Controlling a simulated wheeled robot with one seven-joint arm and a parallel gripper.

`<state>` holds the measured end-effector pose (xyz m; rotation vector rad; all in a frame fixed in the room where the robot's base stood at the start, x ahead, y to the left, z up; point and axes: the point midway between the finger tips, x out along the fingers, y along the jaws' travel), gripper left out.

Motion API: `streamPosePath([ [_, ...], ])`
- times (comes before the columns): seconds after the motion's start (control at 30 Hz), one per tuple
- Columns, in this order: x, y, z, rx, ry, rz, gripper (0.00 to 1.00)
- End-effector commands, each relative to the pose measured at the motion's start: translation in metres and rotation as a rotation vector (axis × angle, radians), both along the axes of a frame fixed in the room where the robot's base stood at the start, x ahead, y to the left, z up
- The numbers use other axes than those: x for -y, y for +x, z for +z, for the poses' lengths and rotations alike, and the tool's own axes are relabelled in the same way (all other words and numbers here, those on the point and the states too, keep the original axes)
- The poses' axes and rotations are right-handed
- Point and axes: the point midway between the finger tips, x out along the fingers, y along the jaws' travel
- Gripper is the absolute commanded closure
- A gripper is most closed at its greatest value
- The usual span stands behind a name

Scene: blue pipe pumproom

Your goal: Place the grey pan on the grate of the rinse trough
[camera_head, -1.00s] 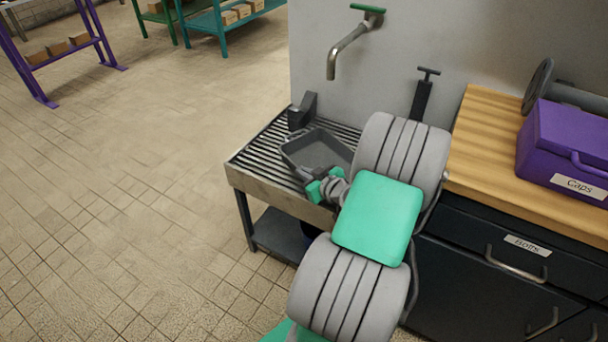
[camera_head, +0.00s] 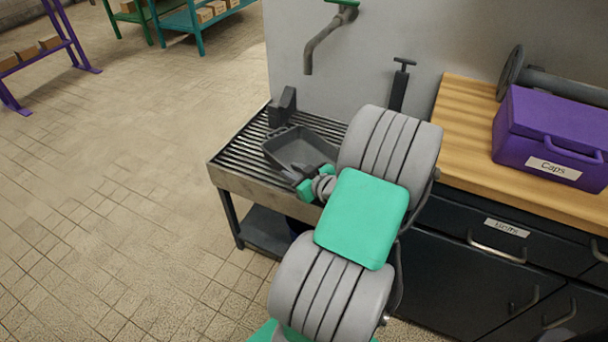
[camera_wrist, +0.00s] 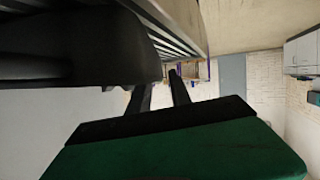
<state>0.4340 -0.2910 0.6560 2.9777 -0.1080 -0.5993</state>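The grey pan (camera_head: 300,150) sits on the slatted grate (camera_head: 240,152) of the rinse trough, towards its right part, and looks level. My gripper (camera_head: 300,178) is at the pan's near side, low over the trough's front edge. In the wrist view my two fingers (camera_wrist: 160,93) stand apart, with pale background showing between them and nothing held. A large dark shape at upper left, likely the pan (camera_wrist: 90,50), is beside the fingers. The grate's slats (camera_wrist: 170,25) show above it. Whether a finger still touches the pan is unclear.
A dark block (camera_head: 283,107) stands at the grate's back edge. A tap (camera_head: 325,42) overhangs the trough from the wall. A wooden counter (camera_head: 465,125) with a purple Caps box (camera_head: 550,135) is at right. Open tiled floor (camera_head: 110,200) lies left.

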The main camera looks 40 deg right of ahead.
Motion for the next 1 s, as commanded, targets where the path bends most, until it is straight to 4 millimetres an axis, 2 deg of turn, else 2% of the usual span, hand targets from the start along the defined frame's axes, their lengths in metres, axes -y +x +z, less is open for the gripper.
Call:
streamPosePath([
  [0.1, 0.000, -0.031, 0.016, 0.001, -0.002, -0.009, 0.76],
  [0.3, -0.005, -0.069, 0.030, 0.001, -0.001, -0.006, 0.76],
  [0.47, -0.008, -0.078, 0.033, 0.001, -0.001, 0.000, 0.76],
  [0.57, -0.016, -0.073, 0.032, -0.020, 0.009, 0.028, 0.76],
  [0.67, -0.047, -0.055, 0.026, -0.111, 0.051, 0.122, 0.76],
  [0.8, -0.122, -0.032, 0.015, -0.369, 0.127, 0.283, 0.76],
  [0.9, -0.172, -0.033, 0.016, -0.578, 0.146, 0.326, 0.76],
  [1.0, -0.214, -0.042, 0.027, -0.755, 0.135, 0.297, 0.76],
])
